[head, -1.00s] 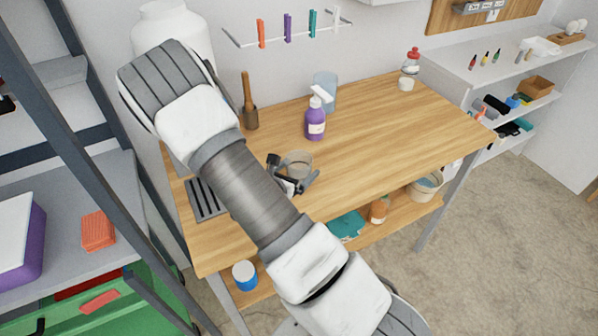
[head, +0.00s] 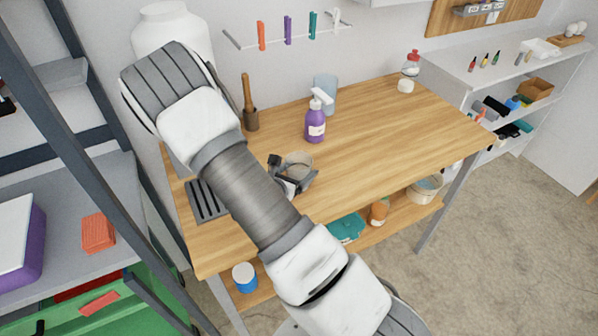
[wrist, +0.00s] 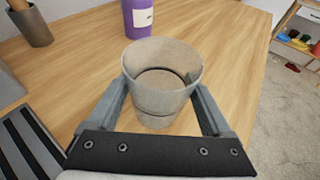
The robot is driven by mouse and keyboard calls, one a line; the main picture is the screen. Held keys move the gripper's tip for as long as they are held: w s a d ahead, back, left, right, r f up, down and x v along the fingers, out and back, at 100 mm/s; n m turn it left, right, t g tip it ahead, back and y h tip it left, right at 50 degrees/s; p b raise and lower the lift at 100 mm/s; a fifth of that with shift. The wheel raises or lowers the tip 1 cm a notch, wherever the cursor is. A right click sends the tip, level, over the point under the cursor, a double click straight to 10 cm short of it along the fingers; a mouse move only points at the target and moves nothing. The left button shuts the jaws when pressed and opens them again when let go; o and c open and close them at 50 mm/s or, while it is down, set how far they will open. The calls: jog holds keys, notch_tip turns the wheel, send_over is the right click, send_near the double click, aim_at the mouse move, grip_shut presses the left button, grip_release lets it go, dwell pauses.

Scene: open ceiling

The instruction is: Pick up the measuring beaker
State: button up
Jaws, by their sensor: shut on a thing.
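The measuring beaker (wrist: 160,68) is a translucent, brownish-grey cup standing upright at the wooden table's near part. It also shows in the head view (head: 298,164), partly hidden by my gripper. My gripper (wrist: 162,98) has one finger on each side of the beaker, and both fingers are shut on it. In the head view my gripper (head: 294,180) is low over the table, at the near side of the beaker. Whether the beaker's base touches the table is hard to tell.
A purple spray bottle (head: 316,124) and a clear bluish container (head: 326,92) stand behind the beaker. A mortar with a pestle (head: 250,112) is at the back left. A dark slotted rack (head: 205,201) lies to the left. The table's right half is mostly clear.

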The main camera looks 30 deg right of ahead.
aim_at(306, 155)
jog(key=shift+r, duration=0.6)
jog(key=r, duration=0.3)
jog(key=shift+s+d+r, duration=0.15)
jog(key=shift+s, duration=0.05)
jog(key=s+d+r+p, duration=0.5)
jog(key=s+d+r, duration=0.1)
jog(key=s+d, duration=0.1)
jog(key=shift+s+d+r, duration=0.2)
jog(key=shift+s+r, duration=0.1)
jog(key=shift+s, duration=0.2)
jog(key=shift+p, duration=0.3)
